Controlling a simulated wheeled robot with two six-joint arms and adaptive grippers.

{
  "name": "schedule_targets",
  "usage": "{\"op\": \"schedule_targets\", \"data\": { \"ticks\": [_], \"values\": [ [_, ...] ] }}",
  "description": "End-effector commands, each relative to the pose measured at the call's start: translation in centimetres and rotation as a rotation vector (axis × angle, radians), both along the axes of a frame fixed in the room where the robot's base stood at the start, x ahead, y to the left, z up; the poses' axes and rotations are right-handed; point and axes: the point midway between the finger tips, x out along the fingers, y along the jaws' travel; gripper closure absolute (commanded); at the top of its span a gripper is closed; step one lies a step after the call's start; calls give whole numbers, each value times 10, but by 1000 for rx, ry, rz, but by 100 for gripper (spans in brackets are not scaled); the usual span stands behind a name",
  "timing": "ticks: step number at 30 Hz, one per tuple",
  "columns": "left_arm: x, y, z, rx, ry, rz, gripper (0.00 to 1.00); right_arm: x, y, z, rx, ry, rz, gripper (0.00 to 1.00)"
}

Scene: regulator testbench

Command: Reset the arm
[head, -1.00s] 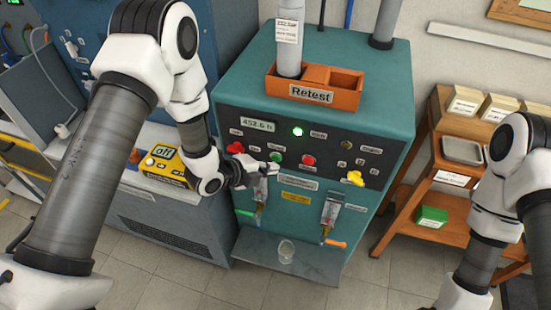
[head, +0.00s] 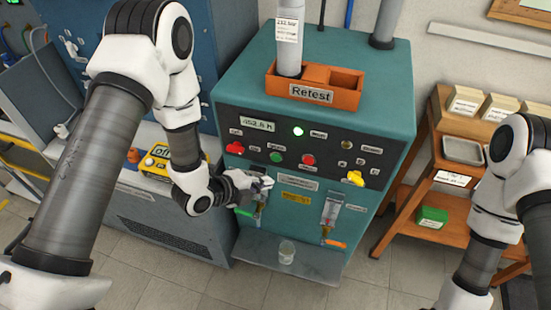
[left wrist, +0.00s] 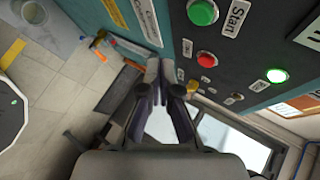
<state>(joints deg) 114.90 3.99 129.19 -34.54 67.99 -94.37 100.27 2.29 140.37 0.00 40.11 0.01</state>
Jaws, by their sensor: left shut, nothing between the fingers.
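My left gripper (head: 262,184) is shut and empty in front of the teal test bench (head: 375,95), just below its dark control panel. In the left wrist view the closed fingertips (left wrist: 167,68) are near the panel, apart from the green Start button (left wrist: 203,13) and the red button (left wrist: 207,59). In the head view the green button (head: 277,157) and red button (head: 308,160) sit above and to the right of the gripper. My left arm reaches in from the left. My right arm stands at the right edge; its gripper is out of view.
An orange Retest tray (head: 340,98) holding a grey cylinder (head: 290,45) sits on the bench. A clear cup (head: 287,250) stands on the lower shelf (head: 315,262). A yellow device (head: 158,160) is at left. A wooden shelf (head: 400,190) with boxes stands at right.

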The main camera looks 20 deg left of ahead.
Motion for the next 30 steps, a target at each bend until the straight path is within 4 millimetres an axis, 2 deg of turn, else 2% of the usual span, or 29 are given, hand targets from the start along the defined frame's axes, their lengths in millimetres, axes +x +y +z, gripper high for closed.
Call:
{"op": "schedule_targets", "data": {
  "ticks": [20, 23, 26, 29, 30],
  "values": [
    [-1, 0, -4, 0, 6, -1, 100, 0, 0, -1, 0, 0, 0, 11],
    [-15, -1, -28, 1, 50, -3, 100, 0, 0, -6, 0, 0, 0, 11],
    [-49, 5, -69, 20, 171, 41, 100, 0, 0, -13, 0, 0, 0, 11],
    [-100, 26, -116, -17, 450, 270, 100, 0, 0, -18, 0, 0, 0, 11],
    [-124, 37, -132, -51, 583, 417, 100, 0, 0, -20, 0, 0, 0, 11]
  ]
}}
